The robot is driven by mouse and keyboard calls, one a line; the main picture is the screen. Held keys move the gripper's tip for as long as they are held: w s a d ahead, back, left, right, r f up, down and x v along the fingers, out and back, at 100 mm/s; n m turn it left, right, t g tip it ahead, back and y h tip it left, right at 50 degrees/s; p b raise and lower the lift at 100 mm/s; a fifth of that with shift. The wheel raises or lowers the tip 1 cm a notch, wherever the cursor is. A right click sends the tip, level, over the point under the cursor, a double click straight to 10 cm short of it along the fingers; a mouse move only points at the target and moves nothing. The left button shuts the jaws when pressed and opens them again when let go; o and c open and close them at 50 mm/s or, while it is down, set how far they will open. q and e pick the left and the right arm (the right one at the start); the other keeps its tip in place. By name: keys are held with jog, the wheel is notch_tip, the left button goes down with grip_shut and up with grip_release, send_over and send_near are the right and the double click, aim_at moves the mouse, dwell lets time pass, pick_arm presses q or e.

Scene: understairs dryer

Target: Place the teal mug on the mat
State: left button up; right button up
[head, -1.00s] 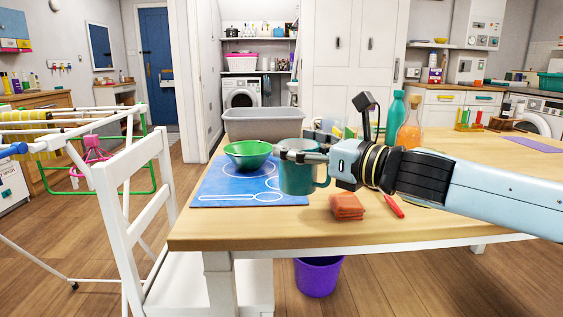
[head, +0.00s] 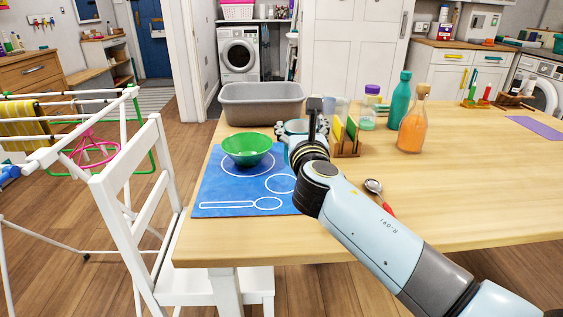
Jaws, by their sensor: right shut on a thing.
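The teal mug (head: 294,126) shows only in part, behind my right gripper, at the far right corner of the blue mat. I cannot tell whether its base touches anything. The blue mat (head: 213,190) lies at the table's left end, printed with white outlines. A green bowl (head: 247,151) stands on it, left of the mug. My right gripper (head: 295,136) is shut on the mug; its fingers are largely hidden behind its wrist. My left gripper is not in view.
A grey tub (head: 262,105) stands behind the mat. A wooden holder (head: 347,148), a teal bottle (head: 399,101) and an orange bottle (head: 412,125) stand to the right. A red-handled spoon (head: 375,187) lies beside my arm. A white chair (head: 140,200) stands at the left edge.

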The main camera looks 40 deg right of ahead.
jog(key=w+a+f+b, duration=0.1)
jog(key=f, duration=0.1)
jog(key=w+a+f+b, duration=0.1)
jog(key=f, duration=0.1)
jog(key=w+f+b, duration=0.1)
jog(key=f, duration=0.1)
jog(key=shift+a+f, duration=0.3)
jog(key=shift+a, duration=0.1)
jog(key=shift+r, duration=0.1)
jog(key=o, duration=1)
jog(key=shift+f+b, duration=0.25)
jog(key=shift+b, duration=0.1)
jog(key=shift+c, duration=0.2)
jog(key=o, duration=0.5)
